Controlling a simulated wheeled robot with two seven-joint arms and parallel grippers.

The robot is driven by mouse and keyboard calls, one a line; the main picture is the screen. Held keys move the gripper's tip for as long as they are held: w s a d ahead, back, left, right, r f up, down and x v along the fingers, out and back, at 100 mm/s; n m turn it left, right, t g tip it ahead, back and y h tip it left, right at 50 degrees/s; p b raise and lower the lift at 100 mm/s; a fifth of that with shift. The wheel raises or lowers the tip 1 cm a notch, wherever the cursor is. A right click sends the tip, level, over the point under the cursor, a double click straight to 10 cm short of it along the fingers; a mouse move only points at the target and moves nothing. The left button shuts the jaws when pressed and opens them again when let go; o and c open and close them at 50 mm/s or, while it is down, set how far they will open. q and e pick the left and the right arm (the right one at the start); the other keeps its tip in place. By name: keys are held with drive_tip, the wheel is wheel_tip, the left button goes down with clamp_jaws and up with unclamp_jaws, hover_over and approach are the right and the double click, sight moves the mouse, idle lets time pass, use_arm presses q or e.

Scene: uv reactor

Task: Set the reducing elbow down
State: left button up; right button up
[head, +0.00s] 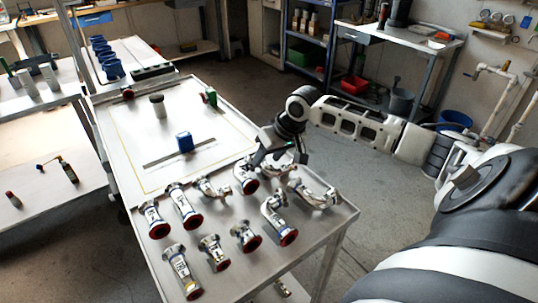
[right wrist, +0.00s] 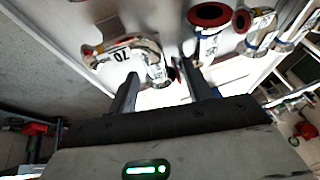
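Several shiny metal pipe fittings with dark red ends lie or stand at the near end of the white table. A curved silver elbow (head: 318,195) lies by the table's right edge. The right wrist view shows a curved fitting with a "70" label (right wrist: 122,54), likely this elbow. Its near end shows between or just beyond the fingertips, with gaps visible on both sides. My right gripper (head: 280,163) is low over the far right of the fittings, fingers spread. It also shows in the right wrist view (right wrist: 158,75). Contact with the table is unclear. My left gripper is out of view.
More fittings crowd the near table, including a red-ended one (head: 279,220) close by. The table's right edge drops to open floor.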

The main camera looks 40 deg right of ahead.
drive_tip(key=shift+r, duration=0.3)
drive_tip(key=v, duration=1.2)
drive_tip(key=shift+r+b, duration=0.35)
drive_tip(key=shift+b, duration=0.05)
